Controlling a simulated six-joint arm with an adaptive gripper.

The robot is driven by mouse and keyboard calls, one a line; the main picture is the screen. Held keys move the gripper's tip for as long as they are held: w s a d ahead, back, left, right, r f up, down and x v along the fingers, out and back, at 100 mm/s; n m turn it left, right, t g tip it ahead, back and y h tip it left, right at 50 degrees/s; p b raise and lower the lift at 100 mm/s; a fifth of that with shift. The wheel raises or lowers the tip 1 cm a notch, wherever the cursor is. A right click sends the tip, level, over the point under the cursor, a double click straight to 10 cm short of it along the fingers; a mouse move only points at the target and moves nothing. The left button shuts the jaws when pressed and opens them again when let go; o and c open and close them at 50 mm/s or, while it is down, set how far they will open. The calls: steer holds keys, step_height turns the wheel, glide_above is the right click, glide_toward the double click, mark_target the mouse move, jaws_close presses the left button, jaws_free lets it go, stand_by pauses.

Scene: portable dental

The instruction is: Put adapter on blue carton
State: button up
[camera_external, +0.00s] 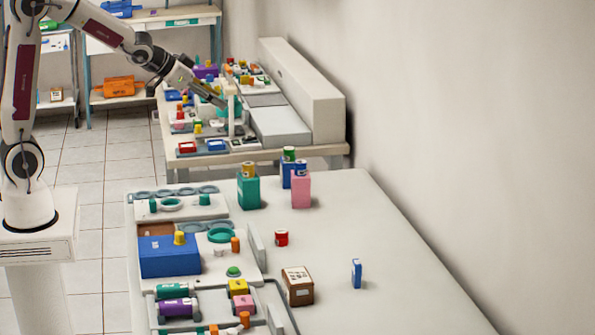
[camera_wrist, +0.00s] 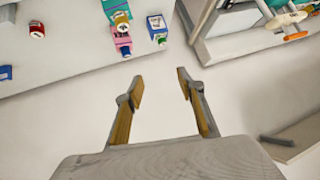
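My gripper (camera_wrist: 160,80) is open, with nothing between its fingers in the wrist view. In the external view the end of my arm (camera_external: 213,97) is over the far bench, away from the near table. A blue carton (camera_external: 286,178) with a green-topped can on it stands behind a pink carton on the near table. It also shows at the top of the wrist view (camera_wrist: 156,24). A wider blue box (camera_external: 170,258) with a yellow piece on top is at the near table's left. I cannot tell which item is the adapter.
A teal carton (camera_external: 248,192), the pink carton (camera_external: 301,190), a red can (camera_external: 281,238), a brown box (camera_external: 298,286) and a small blue item (camera_external: 357,273) stand on the near table (camera_external: 345,215). Its right side is mostly clear. The far bench (camera_external: 250,154) is crowded.

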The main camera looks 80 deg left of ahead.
steer(key=s+d+g+h, duration=0.1)
steer(key=s+d, duration=0.5)
steer(key=s, duration=0.4)
steer(key=s+d+m+g+h, duration=0.1)
steer(key=s+d, duration=0.4)
steer(key=s, duration=0.5)
steer(key=s+d+g+h, duration=0.1)
steer(key=s+d+g, duration=0.1)
steer(key=s+d, duration=0.4)
steer(key=s, duration=0.4)
steer(key=shift+s+d, duration=0.35)
